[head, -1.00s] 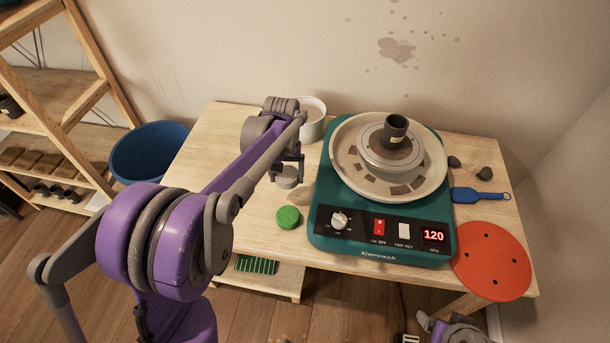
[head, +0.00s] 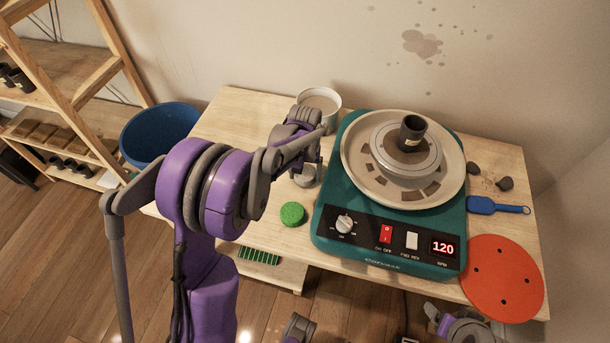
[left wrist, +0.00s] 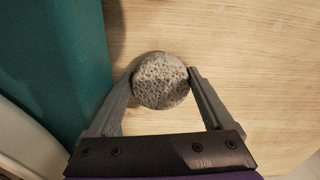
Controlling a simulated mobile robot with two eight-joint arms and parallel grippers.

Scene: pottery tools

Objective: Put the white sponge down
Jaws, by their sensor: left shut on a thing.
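The white sponge (left wrist: 162,81) is a round, pitted, greyish-white disc in the left wrist view. My left gripper (left wrist: 160,85) is shut on it, one finger on each side. In the head view the sponge (head: 305,176) shows partly below the gripper (head: 308,168), over the wooden table left of the teal pottery wheel. I cannot tell whether it touches the tabletop. My right gripper (head: 440,318) shows only in part at the bottom edge, and its fingers cannot be made out.
The teal wheel (head: 385,240) carries a dark cup (head: 412,133). A green sponge (head: 292,214) lies left of it on the table (head: 235,125). A blue tool (head: 495,206) and an orange disc (head: 502,278) lie right.

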